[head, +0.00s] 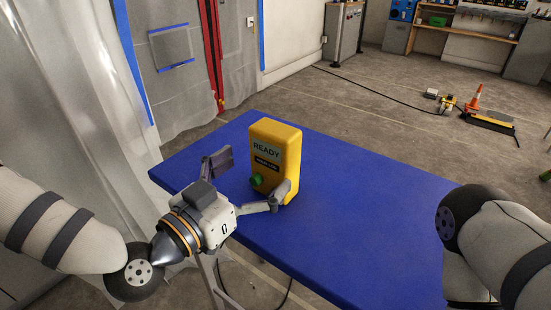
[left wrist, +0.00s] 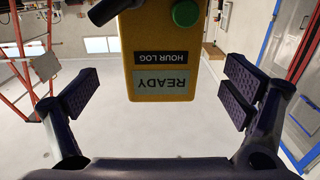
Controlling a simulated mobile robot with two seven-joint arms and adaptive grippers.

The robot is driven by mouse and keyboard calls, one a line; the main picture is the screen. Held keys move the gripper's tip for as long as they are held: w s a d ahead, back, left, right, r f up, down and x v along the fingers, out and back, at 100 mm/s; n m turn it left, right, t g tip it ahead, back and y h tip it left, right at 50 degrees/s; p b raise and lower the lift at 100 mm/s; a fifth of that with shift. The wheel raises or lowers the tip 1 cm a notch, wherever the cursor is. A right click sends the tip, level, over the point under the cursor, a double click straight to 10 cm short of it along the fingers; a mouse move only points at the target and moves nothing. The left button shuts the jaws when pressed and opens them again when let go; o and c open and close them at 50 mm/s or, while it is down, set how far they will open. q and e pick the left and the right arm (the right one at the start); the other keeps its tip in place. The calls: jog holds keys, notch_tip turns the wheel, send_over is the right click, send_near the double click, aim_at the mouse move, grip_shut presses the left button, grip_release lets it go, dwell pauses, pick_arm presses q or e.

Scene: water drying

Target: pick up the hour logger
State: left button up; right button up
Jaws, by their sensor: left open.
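The hour logger (head: 276,155) is a yellow box with a "READY" screen, a dark "HOUR LOG" label and a green button. It stands upright on the blue table (head: 350,215). My left gripper (head: 248,182) is open, its fingers spread in front of the logger, one finger overlapping the logger's lower right in the head view. In the left wrist view the logger (left wrist: 160,60) appears upside down, beyond and between the two open finger pads (left wrist: 160,90), with clear gaps on both sides. My right arm shows at the right edge of the head view, but its gripper is out of sight.
The rest of the blue tabletop is bare. Clear plastic sheeting (head: 90,90) hangs at the left, close to my left arm. An orange cone (head: 474,98) and equipment stand on the floor at the far right, with a workbench (head: 465,30) behind.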

aim_at(267, 162)
pick_arm(q)
jog(key=x, duration=0.6)
jog(key=shift+w+d+f, duration=0.15)
jog(key=shift+f, duration=0.1)
jog(key=c, duration=1.4)
